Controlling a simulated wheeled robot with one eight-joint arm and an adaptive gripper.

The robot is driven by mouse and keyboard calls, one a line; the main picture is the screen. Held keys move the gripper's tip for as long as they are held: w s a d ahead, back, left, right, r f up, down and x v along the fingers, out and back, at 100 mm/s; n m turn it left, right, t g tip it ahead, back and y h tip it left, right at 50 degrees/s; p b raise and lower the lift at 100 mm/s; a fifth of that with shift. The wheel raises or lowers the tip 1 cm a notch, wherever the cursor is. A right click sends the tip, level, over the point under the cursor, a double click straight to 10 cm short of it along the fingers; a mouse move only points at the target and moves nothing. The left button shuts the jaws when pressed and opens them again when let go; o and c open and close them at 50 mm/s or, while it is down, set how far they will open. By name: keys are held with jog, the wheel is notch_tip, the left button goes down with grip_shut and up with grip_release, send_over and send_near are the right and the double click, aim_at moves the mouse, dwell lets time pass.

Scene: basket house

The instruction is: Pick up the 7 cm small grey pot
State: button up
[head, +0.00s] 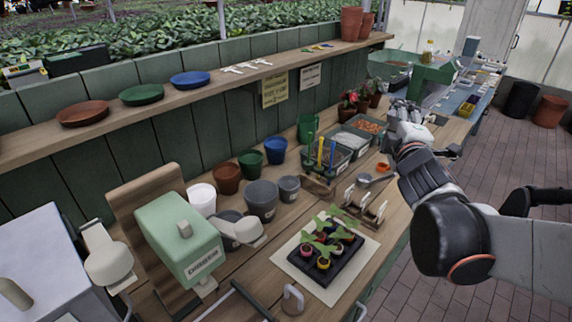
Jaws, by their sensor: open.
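The smallest grey pot (289,189) stands upright on the wooden bench in the head view. It is just right of a larger grey pot (261,200), and I cannot tell whether they touch. A third grey pot (229,229) is partly hidden behind the green dibber machine. My gripper (398,108) is far to the right and beyond the pots, above the back part of the bench. It is small in view and partly hidden by its own wrist. It is open and well apart from the small grey pot.
White (202,199), brown (228,178), green (250,163) and blue (275,150) pots stand nearby. A black seedling tray (325,270) is in front. A tool caddy (322,182) and label rack (363,206) lie to the right. The green dibber machine (178,238) stands left.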

jog(key=w+a+f+n+t+y+p, duration=0.2)
jog(key=w+a+n+y, duration=0.5)
jog(key=n, duration=0.7)
jog(key=n+g+y+p, duration=0.1)
jog(key=n+g+y, duration=0.65)
jog(key=n, duration=0.95)
send_near(281, 181)
jog(key=s+d+r+g+h, duration=0.1)
jog(key=s+d+r, duration=0.3)
jog(key=d, duration=0.1)
jog(key=x, duration=0.4)
jog(key=b+x, duration=0.1)
jog(key=x, duration=0.3)
jog(key=shift+s+a+f, duration=0.1)
jog(key=shift+s+f, duration=0.1)
jog(key=shift+s, duration=0.1)
jog(key=shift+f+b+x, duration=0.2)
jog(key=shift+b+x, duration=1.15)
jog(key=shift+x, duration=1.65)
jog(key=shift+s+r, duration=0.1)
jog(key=c, duration=0.4)
